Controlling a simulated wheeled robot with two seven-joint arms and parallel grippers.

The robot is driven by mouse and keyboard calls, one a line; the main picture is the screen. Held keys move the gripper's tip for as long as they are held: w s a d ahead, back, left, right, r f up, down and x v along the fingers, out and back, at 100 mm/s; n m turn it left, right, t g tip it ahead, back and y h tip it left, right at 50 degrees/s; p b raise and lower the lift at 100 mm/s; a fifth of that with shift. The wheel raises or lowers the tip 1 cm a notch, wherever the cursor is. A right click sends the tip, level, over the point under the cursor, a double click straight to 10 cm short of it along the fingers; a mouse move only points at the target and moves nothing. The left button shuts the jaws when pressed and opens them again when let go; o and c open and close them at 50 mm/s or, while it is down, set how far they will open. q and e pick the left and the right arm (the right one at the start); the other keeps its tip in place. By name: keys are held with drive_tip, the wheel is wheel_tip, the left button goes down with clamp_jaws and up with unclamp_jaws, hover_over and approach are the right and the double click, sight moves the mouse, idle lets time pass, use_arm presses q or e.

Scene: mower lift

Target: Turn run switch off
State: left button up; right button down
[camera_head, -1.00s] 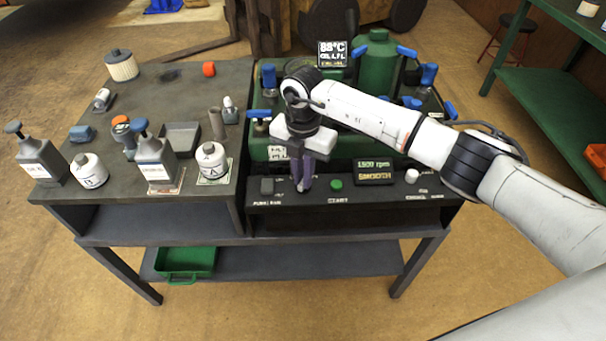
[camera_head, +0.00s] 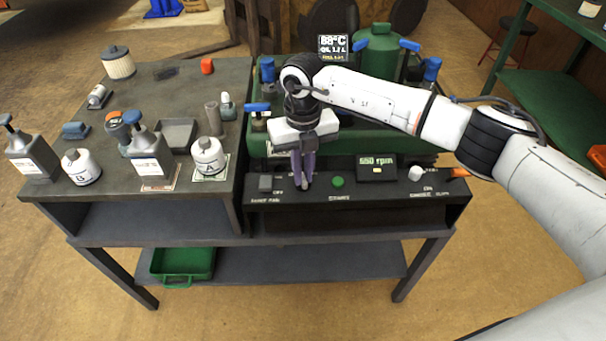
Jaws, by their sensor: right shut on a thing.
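My right gripper (camera_head: 302,182) points down at the front control panel (camera_head: 400,197), between a dark grey block (camera_head: 265,183) on its left and the green START button (camera_head: 337,182) on its right. Its purple fingers are closed on the run switch, which they mostly hide. A small "OFF" marking shows just left of the fingers. The panel display (camera_head: 377,164) reads about 550 rpm. My left gripper is not in view.
A white knob (camera_head: 416,173) and an orange piece (camera_head: 458,172) are at the panel's right end. Blue-handled valves and a green tank (camera_head: 376,50) stand behind. Bottles A (camera_head: 208,157) and B (camera_head: 82,167) stand on the bench at left.

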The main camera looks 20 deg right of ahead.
sight(303, 178)
drive_tip(key=shift+n+b, duration=0.5)
drive_tip(key=shift+n, duration=0.9)
drive_tip(key=c, duration=1.8)
unclamp_jaws()
wheel_tip(303, 178, up, 10)
drive_tip(key=shift+r, duration=0.2)
